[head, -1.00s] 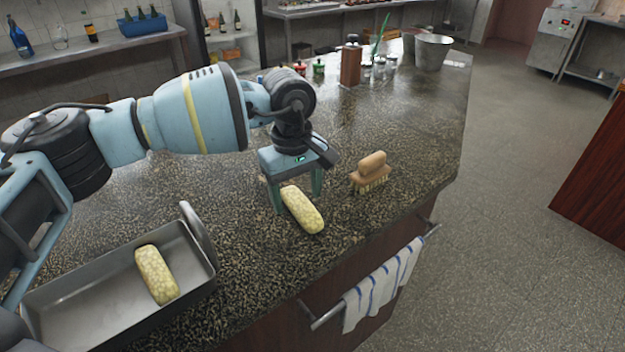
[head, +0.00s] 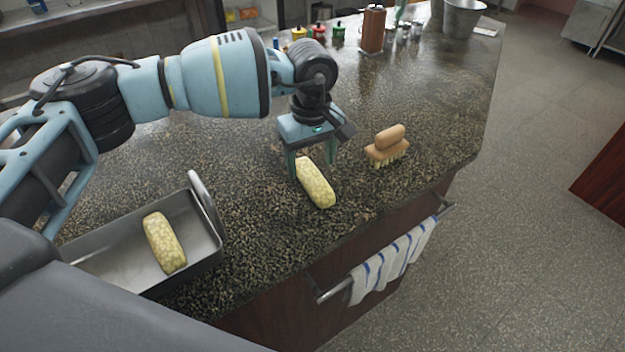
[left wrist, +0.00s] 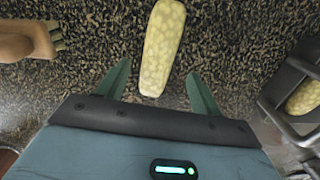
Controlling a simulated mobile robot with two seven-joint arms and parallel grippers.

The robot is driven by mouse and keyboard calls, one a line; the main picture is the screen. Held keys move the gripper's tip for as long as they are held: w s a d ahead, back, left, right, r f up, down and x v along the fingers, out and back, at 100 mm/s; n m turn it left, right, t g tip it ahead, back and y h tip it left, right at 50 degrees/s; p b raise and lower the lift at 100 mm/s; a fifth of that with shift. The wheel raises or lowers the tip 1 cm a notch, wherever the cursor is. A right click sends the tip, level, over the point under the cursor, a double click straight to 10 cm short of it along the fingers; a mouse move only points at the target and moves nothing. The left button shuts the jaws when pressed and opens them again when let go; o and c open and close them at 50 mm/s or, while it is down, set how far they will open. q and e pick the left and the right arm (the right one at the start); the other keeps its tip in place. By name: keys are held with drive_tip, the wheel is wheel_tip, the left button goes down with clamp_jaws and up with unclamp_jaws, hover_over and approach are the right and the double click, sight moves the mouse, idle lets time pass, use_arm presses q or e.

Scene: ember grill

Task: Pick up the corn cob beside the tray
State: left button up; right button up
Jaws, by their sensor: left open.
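A pale yellow corn cob (head: 317,186) lies on the speckled stone counter, to the right of the grey metal tray (head: 206,254). My left gripper (head: 311,172) is open and points down over the far end of this cob. In the left wrist view, the cob (left wrist: 162,48) lies ahead of the open fingers (left wrist: 160,88), its near end reaching between their tips. I cannot tell whether the fingers touch it. A second corn cob (head: 164,243) lies inside the tray. My right gripper is not in view.
A wooden scrubbing brush (head: 388,147) sits on the counter right of my left gripper. A striped towel (head: 392,262) hangs from a rail on the counter's front. A wooden block (head: 372,30), small jars and a metal bucket (head: 462,18) stand farther back.

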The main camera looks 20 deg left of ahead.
sight(313, 174)
use_arm(q)
drive_tip(key=shift+d+f, duration=0.15)
drive_tip(key=shift+f, duration=2)
drive_tip(key=c, duration=1.2)
